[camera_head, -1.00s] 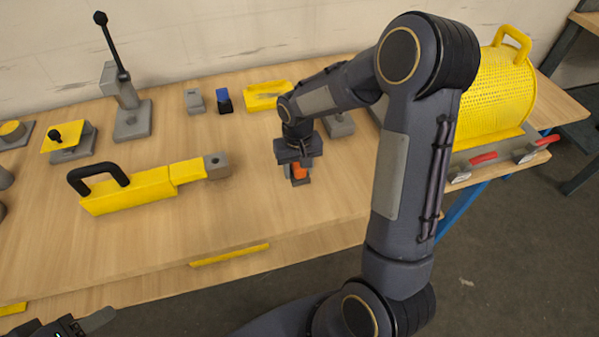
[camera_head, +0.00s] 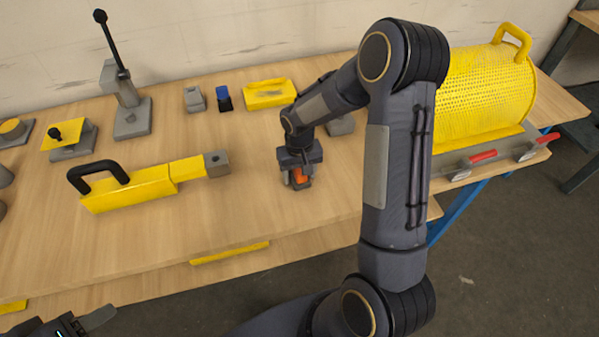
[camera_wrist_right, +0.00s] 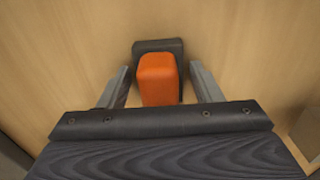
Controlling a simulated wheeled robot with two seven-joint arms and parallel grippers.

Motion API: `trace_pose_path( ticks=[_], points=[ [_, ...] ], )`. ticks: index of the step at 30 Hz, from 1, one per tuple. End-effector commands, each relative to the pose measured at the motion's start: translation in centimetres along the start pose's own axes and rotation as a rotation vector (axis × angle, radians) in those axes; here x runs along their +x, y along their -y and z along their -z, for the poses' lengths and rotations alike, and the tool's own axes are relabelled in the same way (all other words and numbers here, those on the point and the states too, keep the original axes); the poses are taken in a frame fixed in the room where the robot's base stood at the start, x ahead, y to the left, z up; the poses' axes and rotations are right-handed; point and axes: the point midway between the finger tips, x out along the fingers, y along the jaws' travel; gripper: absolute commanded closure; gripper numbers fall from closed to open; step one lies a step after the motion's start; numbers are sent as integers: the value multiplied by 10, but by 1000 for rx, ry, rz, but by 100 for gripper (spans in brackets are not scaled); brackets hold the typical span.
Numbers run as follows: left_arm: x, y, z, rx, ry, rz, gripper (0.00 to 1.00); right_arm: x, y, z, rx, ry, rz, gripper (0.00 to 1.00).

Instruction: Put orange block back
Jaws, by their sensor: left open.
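The orange block (camera_head: 300,176) is on the table below my right gripper (camera_head: 297,181). In the right wrist view the orange block (camera_wrist_right: 160,78) stands against a dark grey piece (camera_wrist_right: 158,46); whether it sits in or on that piece is unclear. The right fingers (camera_wrist_right: 160,68) are spread on both sides of the block, with a narrow gap showing on each side. My left gripper (camera_head: 97,318) shows only partly at the bottom left corner, open, away from the block.
A yellow tool with a black handle (camera_head: 140,188) lies left of the block. Behind stand a lever on a grey base (camera_head: 130,120), a small blue-topped block (camera_head: 223,98) and a yellow tray (camera_head: 268,94). A yellow perforated drum (camera_head: 487,95) is at right.

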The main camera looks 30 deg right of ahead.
Motion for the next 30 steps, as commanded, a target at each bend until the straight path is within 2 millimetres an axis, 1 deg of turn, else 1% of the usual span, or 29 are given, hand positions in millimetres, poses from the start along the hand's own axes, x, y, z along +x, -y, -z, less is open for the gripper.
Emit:
trace_pose_path(
  ticks=[8, 12, 13, 17, 24, 27, 30],
  points=[
    [0, 0, 0, 0, 0, 0, 49, 0, 0, 0, 0, 0, 0, 35],
    [-5, -2, 2, 0, -1, 0, 49, -7, 0, 0, 0, -1, 0, 35],
    [-3, -1, 2, 0, -1, 0, 49, -9, 0, 1, 0, -3, 0, 35],
    [-2, -1, 1, 0, 0, 0, 49, -31, 0, 2, -1, -7, 0, 35],
    [-2, -1, 1, 0, 0, 0, 49, -84, 0, 1, -1, -7, 1, 35],
    [-2, -1, 1, 0, 0, 0, 49, -102, 0, 1, 0, -5, 1, 35],
    [-2, -1, 1, 0, 0, 0, 49, -114, 0, 1, -1, -3, 0, 35]
  ],
)
